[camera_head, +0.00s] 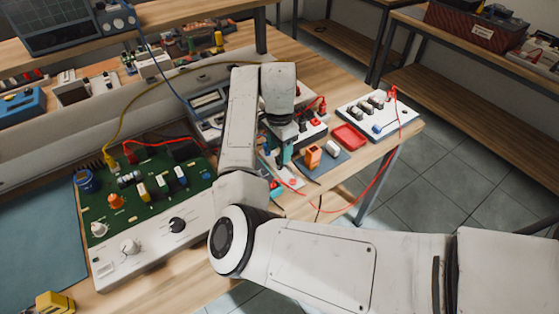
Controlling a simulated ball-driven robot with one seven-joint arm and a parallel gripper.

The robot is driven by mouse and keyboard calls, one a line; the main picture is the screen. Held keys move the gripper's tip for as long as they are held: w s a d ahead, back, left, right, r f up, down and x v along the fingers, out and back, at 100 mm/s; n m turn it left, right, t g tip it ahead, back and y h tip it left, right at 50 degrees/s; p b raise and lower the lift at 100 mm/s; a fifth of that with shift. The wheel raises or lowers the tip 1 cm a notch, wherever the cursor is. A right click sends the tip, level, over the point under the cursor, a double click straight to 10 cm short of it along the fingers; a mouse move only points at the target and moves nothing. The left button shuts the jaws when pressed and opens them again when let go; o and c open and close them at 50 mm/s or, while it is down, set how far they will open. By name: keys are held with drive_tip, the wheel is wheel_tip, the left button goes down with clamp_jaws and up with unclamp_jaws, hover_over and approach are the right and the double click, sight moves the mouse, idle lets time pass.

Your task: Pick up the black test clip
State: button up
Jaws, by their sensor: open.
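My gripper (285,158) points down over the right part of the wooden bench, at the end of my white arm. It is small in the picture, and the gap between its fingers is hard to make out. I cannot clearly pick out the black test clip; it may be hidden by my gripper or arm. A thin black lead (319,208) shows near the bench's front edge, just right of my arm. Small red and teal parts lie close below my gripper.
A green circuit board (150,205) with knobs stands at left. An orange block (313,157), a red tray (349,137) and a white switch panel (378,112) stand right of my gripper. A red wire (372,184) loops past the bench edge. A yellow block (55,302) lies front left.

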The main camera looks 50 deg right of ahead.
wheel_tip(320, 180, down, 4)
drive_tip(key=shift+d+f, duration=0.1)
drive_tip(key=shift+c, duration=0.2)
drive_tip(key=c, duration=0.9)
drive_tip(key=shift+o, duration=0.2)
